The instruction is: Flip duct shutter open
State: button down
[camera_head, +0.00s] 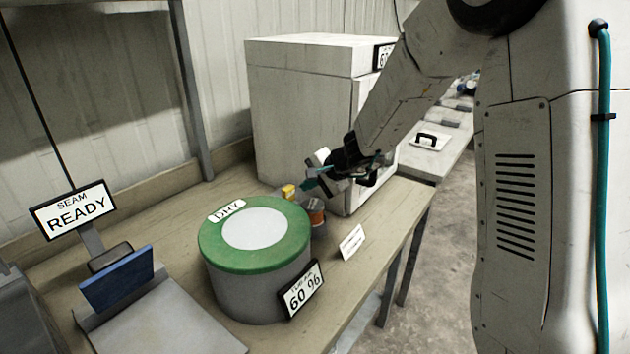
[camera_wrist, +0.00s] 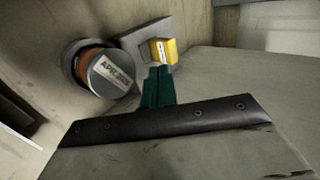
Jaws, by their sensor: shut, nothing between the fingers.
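A small yellow tab (camera_wrist: 163,51) sits on a grey square plate (camera_wrist: 128,40) in the wrist view. The tab also shows in the head view (camera_head: 288,191), behind the green-topped drum. These may be the duct shutter, but I cannot tell for sure. My gripper (camera_wrist: 158,72) is shut and empty. Its teal fingertips appear just below the yellow tab in the wrist view; contact is unclear. In the head view my gripper (camera_head: 312,184) hangs above the bench, near the tab. The fingers cover part of the plate.
A capped cylinder with an orange band (camera_wrist: 107,72) stands beside the plate. A drum (camera_head: 252,268) with a green lid and a "60 96" sign is in front. A white cabinet (camera_head: 298,105) stands behind. A blue block (camera_head: 117,280) is at left.

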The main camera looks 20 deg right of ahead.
aim_at(291, 194)
jog(key=x, duration=0.5)
jog(key=shift+r, duration=0.1)
jog(key=w+a, duration=0.2)
jog(key=w, duration=0.2)
jog(key=shift+w+a, duration=0.1)
jog(key=shift+a, duration=0.3)
jog(key=shift+r, duration=0.1)
jog(key=shift+d+r, duration=0.15)
jog(key=shift+r, duration=0.05)
jog(key=v, duration=0.9)
jog(key=shift+s, duration=0.4)
